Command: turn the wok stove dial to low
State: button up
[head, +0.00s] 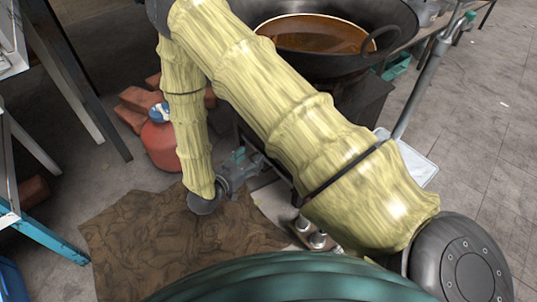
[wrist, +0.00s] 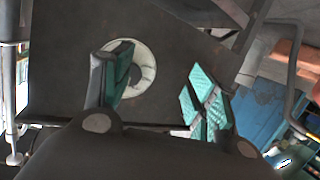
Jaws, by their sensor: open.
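The wok stove (head: 366,104) stands under the wok, its front mostly hidden behind my arm in the head view. In the wrist view its dark front panel (wrist: 62,85) fills much of the picture. A round whitish dial (wrist: 147,66) sits on that panel. My gripper (wrist: 165,88) is open, with teal finger pads spread apart. The left finger overlaps the dial's left part in the picture; the right finger is right of it. I cannot tell whether either touches. The dial's setting is not readable. In the head view my gripper (head: 240,160) is low beside the stove; the dial is hidden.
A large black wok (head: 392,42) holds brown liquid (head: 318,36). A red gas cylinder (head: 160,146) stands left of my forearm. A crumpled brown mat (head: 130,235) lies on the floor. A white tray (head: 418,168) is at right. Metal table legs stand at left.

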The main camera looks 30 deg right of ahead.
jog(key=d+r+m+g+h+b, duration=0.2)
jog(key=d+m+g+h+b, duration=0.2)
jog(key=d+b, duration=0.4)
jog(key=shift+m+g+b, duration=0.3)
jog(key=shift+m+b, duration=0.1)
jog(key=shift+b, duration=0.65)
jog(key=shift+r, duration=0.1)
jog(key=c, duration=1)
